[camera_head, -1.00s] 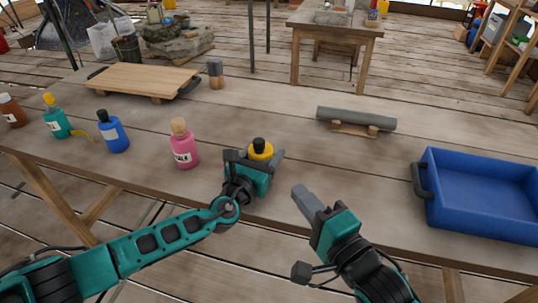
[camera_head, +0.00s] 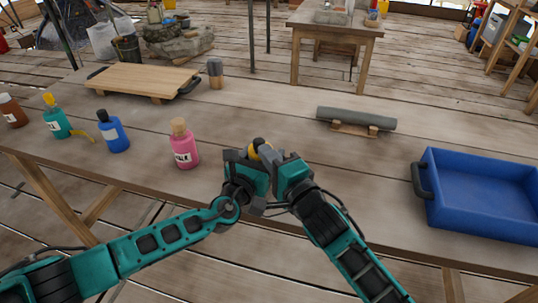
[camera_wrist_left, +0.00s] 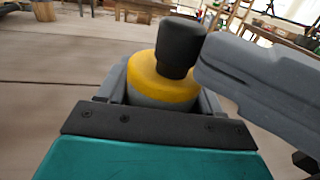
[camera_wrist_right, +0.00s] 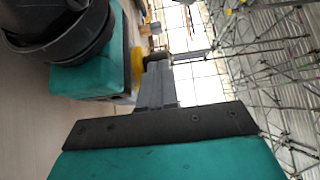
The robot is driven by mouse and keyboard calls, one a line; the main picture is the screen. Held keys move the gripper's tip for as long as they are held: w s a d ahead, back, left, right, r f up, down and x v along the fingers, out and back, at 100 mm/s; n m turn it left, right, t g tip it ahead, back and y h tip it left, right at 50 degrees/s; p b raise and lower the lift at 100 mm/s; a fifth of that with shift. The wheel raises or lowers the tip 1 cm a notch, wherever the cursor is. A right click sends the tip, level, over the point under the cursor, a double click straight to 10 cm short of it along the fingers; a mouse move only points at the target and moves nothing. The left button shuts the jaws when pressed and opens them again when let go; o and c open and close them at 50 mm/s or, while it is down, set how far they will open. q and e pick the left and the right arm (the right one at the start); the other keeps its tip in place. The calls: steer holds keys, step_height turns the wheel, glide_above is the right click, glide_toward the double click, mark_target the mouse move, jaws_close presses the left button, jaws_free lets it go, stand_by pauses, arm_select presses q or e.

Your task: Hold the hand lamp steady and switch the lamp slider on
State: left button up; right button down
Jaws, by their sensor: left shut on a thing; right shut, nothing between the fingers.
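The hand lamp (camera_head: 259,145) has a yellow collar and a black top. It stands upright between the fingers of my left gripper (camera_head: 252,158), which is shut on it. In the left wrist view, the yellow collar (camera_wrist_left: 160,78) and the black top (camera_wrist_left: 181,47) show clearly. My right gripper (camera_head: 278,153) is shut and empty, its fingertips beside the lamp's top. In the left wrist view, its grey fingers (camera_wrist_left: 255,78) come in from the right against or very near the black top. I cannot tell if they touch, and I cannot make out a separate slider.
A pink bottle (camera_head: 184,150), a blue bottle (camera_head: 113,136) and a teal bottle (camera_head: 57,123) stand left on the table. A blue tray (camera_head: 480,226) is at the right. A grey cylinder (camera_head: 355,118) rests on a wooden stand behind. The table between is clear.

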steer(key=shift+w+d, duration=0.2)
steer(key=shift+w, duration=0.45)
steer(key=shift+w+d, duration=0.2)
steer(key=shift+w, duration=0.4)
steer(key=v, duration=1.4)
arm_select(q)
steer(key=o, duration=1.2)
